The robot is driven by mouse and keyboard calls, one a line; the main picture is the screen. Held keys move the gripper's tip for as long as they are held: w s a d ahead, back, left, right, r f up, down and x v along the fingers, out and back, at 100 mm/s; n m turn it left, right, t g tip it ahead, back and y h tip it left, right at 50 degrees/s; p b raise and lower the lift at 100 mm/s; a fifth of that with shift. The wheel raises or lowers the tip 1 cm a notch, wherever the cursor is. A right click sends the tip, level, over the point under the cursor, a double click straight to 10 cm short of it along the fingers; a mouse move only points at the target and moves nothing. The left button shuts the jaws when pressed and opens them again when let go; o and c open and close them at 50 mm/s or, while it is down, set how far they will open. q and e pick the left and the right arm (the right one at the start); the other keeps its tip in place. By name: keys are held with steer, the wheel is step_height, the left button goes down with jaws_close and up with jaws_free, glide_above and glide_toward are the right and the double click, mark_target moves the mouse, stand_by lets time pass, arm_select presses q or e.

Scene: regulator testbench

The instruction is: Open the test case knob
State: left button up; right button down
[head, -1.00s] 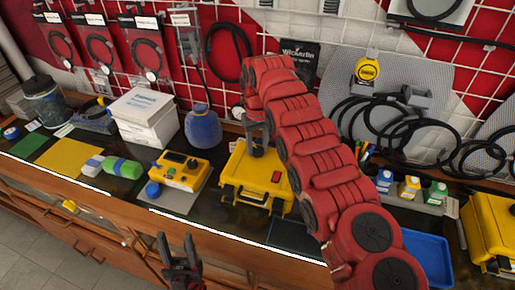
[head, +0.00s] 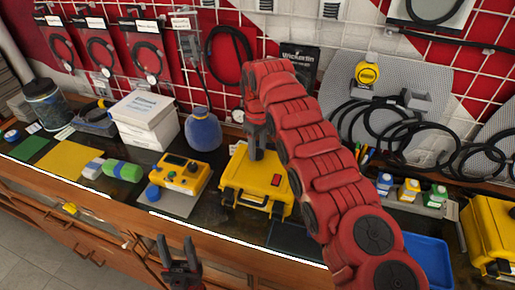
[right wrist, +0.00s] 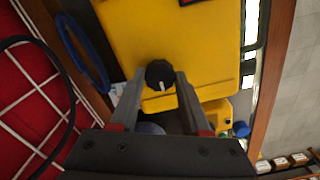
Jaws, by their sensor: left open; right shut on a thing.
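The yellow test case (head: 258,182) lies closed on the bench in the middle of the head view, with a red label on top. Its black round knob (right wrist: 159,73) with a white pointer line shows in the right wrist view. My right gripper (right wrist: 158,82) reaches down onto the top of the case, its two fingers on either side of the knob and shut on it. In the head view the right gripper (head: 257,150) hides the knob. My left gripper (head: 178,250) is open and empty, low in front of the bench edge.
A yellow device (head: 180,174) with a blue knob stands left of the case on a grey plate. A blue bottle (head: 203,130) stands behind it. A blue tray (head: 427,250), small bottles (head: 409,188) and another yellow case (head: 490,235) are at the right.

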mark_target(257, 152)
steer(key=shift+c, duration=1.8)
jaws_free()
steer(key=shift+r, duration=0.1)
steer(key=shift+r, duration=0.3)
step_height(257, 152, up, 2)
steer(key=shift+a+r, duration=0.15)
step_height(257, 152, up, 14)
steer(key=p, duration=1.5)
